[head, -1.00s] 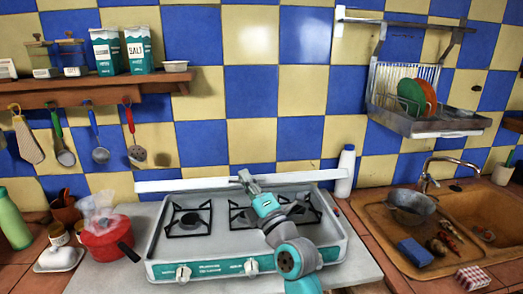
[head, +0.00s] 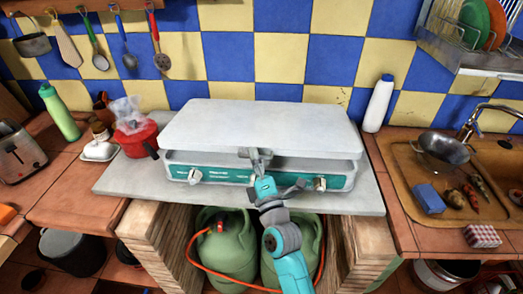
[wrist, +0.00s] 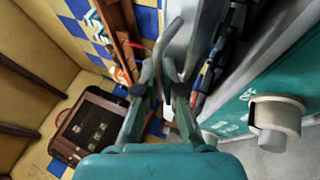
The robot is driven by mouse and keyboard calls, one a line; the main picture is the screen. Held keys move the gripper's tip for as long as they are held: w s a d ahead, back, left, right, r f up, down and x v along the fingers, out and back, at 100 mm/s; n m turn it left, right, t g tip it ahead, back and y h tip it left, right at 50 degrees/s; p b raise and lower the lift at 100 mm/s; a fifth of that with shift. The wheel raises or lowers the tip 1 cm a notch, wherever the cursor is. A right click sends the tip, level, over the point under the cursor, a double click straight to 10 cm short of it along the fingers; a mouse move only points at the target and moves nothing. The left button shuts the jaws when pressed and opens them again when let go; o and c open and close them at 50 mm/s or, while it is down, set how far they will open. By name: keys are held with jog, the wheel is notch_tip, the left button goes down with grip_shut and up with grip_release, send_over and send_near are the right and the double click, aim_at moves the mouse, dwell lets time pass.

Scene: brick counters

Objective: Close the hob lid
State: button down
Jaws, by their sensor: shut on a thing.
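The white hob lid (head: 265,125) is swung down over the hob and hides the burners in the head view. Its front edge stands above the hob body (head: 225,162), with a dark gap between them. My gripper (head: 257,160) is at the middle of the lid's front edge, shut on the lid. In the wrist view my gripper's fingers (wrist: 160,85) close around a pale curved edge or handle, and the exact contact is partly hidden. A hob knob (wrist: 275,115) shows at the right there.
A red pot (head: 137,138) stands left of the hob and a white bottle (head: 378,105) behind it on the right. Green gas cylinders (head: 227,245) stand below the counter. The sink (head: 400,160) is at the right.

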jog(key=shift+s+f, duration=0.1)
jog(key=shift+f, duration=0.1)
dwell(0.4)
jog(key=c, duration=1.6)
grip_release()
jog(key=shift+s+f, duration=0.15)
jog(key=shift+s, duration=0.05)
jog(key=s+d, duration=0.1)
jog(key=s, duration=0.3)
jog(key=s+d, duration=0.1)
jog(key=s, duration=0.3)
jog(key=s+d, duration=0.1)
jog(key=s, duration=0.3)
jog(key=shift+s+f, duration=0.15)
jog(key=shift+d+f, duration=0.1)
